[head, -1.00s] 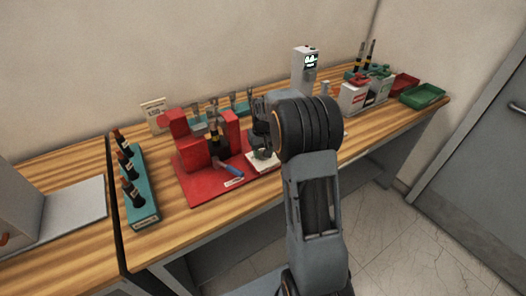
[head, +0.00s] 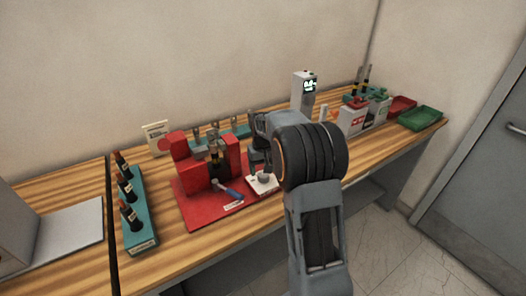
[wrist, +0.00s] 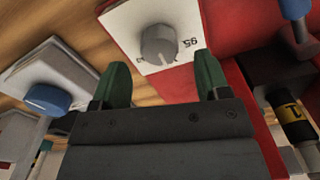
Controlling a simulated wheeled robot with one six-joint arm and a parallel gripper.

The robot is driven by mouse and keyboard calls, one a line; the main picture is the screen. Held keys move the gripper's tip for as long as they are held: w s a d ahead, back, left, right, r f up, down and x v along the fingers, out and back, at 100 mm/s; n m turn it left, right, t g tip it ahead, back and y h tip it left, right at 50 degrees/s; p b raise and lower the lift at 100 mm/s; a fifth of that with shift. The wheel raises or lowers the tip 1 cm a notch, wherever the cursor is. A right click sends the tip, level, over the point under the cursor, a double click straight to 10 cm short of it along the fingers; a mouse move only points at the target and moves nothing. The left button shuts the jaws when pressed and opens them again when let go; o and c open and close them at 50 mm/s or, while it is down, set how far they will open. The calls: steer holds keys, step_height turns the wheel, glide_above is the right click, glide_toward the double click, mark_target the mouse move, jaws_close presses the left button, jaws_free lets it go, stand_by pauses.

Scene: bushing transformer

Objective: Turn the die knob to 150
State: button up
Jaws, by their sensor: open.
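The die knob (wrist: 158,44) is a grey round knob on a white plate (wrist: 118,32) with black numbers; one reads like 95, upside down in the wrist view. In the head view the knob (head: 264,178) sits on the white plate at the right of the red base. My gripper (wrist: 162,82) is open, with its two green fingers apart and nothing between them. The knob shows beyond the fingertips, roughly centred between them, and looks clear of them. In the head view my arm partly hides the gripper (head: 257,165), which is just above and left of the knob.
A red press (head: 187,168) and a blue-handled tool (head: 228,190) are on the red base (head: 196,212) to the left. A teal rack (head: 139,232) with dark bushings stands further left. A white instrument (head: 304,92) stands behind. In the wrist view a blue knob (wrist: 48,98) is at left.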

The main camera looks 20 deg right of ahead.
mark_target(263, 175)
step_height(263, 175, up, 11)
steer(key=shift+f, duration=0.15)
stand_by(0.6)
